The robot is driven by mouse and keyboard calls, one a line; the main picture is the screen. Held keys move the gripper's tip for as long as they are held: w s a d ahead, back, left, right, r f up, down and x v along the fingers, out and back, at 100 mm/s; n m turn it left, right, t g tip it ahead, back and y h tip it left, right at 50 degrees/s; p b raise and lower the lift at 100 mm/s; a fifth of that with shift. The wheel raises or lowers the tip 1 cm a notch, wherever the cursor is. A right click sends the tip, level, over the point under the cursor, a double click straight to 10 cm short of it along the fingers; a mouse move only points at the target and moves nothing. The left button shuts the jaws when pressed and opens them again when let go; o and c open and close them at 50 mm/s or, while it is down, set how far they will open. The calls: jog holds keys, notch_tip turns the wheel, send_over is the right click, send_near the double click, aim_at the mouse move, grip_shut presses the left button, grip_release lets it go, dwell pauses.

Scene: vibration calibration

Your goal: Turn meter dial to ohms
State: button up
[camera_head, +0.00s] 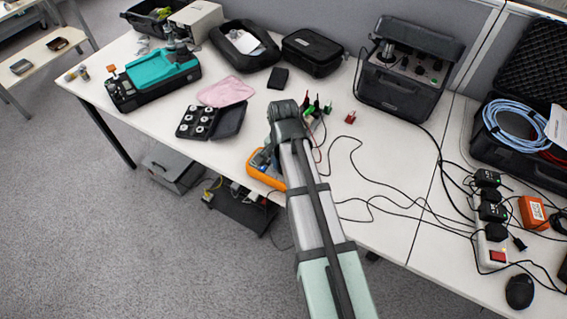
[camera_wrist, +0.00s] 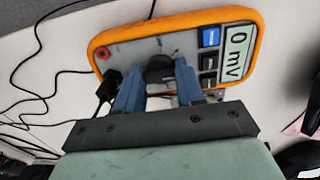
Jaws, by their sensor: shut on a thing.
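The meter (camera_wrist: 125,33) is orange-edged with a grey face and lies on the table. Its display (camera_wrist: 236,52) reads "0 mV" in the wrist view. The black dial (camera_wrist: 160,68) sits between the two blue fingers of my gripper (camera_wrist: 158,82), which is shut on it. The dial's pointer mark and the labels around it cannot be made out. In the head view, the meter (camera_head: 262,178) shows only in part, with my arm in front of it.
Black leads run over the table to the right of the meter. A black case of round parts (camera_head: 212,122) and a pink cloth (camera_head: 226,92) lie to its left. A black instrument (camera_head: 407,70) stands behind. A power strip (camera_head: 490,240) lies at the right.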

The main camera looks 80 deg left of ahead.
jog(key=o, duration=1)
jog(key=shift+o, duration=0.2)
jog(key=shift+r, duration=0.1)
notch_tip(320, 180, up, 14)
jog(key=shift+f, duration=0.2)
jog(key=shift+c, duration=0.2)
